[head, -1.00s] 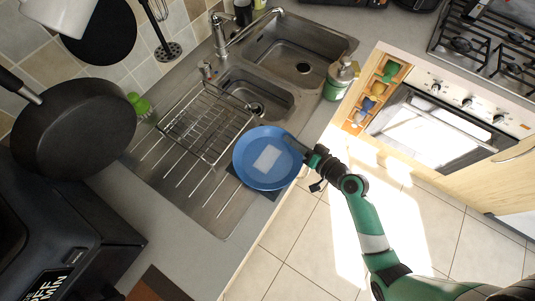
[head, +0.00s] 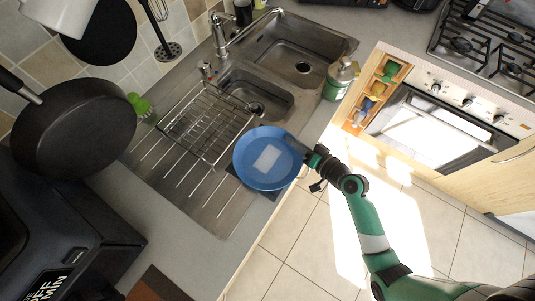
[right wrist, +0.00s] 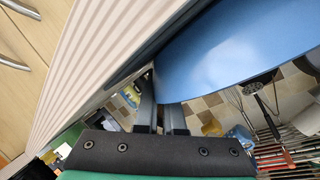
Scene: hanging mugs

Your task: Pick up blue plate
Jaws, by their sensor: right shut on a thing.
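The blue plate (head: 258,176) is over the right front part of the sink's drainboard in the head view, with a pale patch of light on its face. My right gripper (head: 304,149) is at the plate's right rim and shut on it. In the right wrist view the plate (right wrist: 235,45) fills the upper right, and the fingers (right wrist: 160,112) meet its edge. Whether the plate still touches what is under it cannot be told. My left gripper is not in view.
A wire dish rack (head: 205,122) stands just left of the plate. The sink basins (head: 258,95) and a soap bottle (head: 340,78) are behind it. A large black pan (head: 75,128) hangs at the left. The counter's front edge and open floor lie at the right.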

